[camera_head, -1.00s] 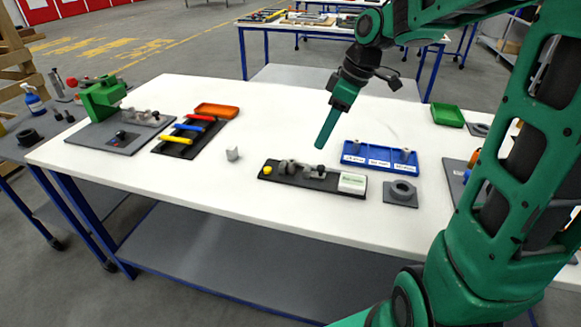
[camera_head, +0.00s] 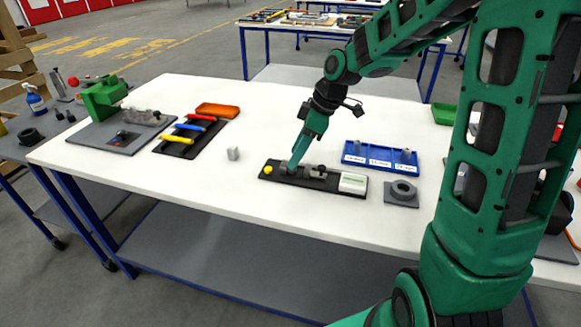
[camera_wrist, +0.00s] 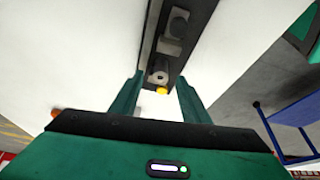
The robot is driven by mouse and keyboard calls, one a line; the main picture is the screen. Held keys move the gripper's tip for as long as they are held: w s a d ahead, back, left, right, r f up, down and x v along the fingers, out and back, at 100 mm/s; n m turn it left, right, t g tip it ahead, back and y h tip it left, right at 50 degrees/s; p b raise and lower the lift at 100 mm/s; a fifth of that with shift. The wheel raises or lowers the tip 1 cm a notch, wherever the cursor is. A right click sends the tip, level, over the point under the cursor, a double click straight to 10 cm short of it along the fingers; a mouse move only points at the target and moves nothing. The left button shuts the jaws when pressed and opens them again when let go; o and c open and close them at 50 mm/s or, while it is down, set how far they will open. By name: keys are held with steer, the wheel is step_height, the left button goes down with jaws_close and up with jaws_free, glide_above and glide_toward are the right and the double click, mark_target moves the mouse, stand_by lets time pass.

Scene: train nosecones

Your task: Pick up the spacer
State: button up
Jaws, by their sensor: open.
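My gripper (camera_head: 291,166) points down over the left part of a black tray (camera_head: 330,190). Its fingers are apart in the wrist view (camera_wrist: 160,80). A small grey part with a dark round hole (camera_wrist: 159,76) shows between the fingertips in the wrist view; I cannot tell whether they touch it. It may be the spacer, but no label confirms this. In the head view the gripper hides most of that spot. Another grey part (camera_head: 318,172) sits further right on the black tray. A yellow knob (camera_head: 268,169) is at the tray's left end.
A small grey block (camera_head: 233,154) stands left. White table (camera_head: 200,185) is clear in front.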

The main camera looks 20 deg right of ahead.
steer(key=shift+x, duration=0.9)
steer(key=c, duration=1)
jaws_close()
steer(key=shift+r, duration=0.1)
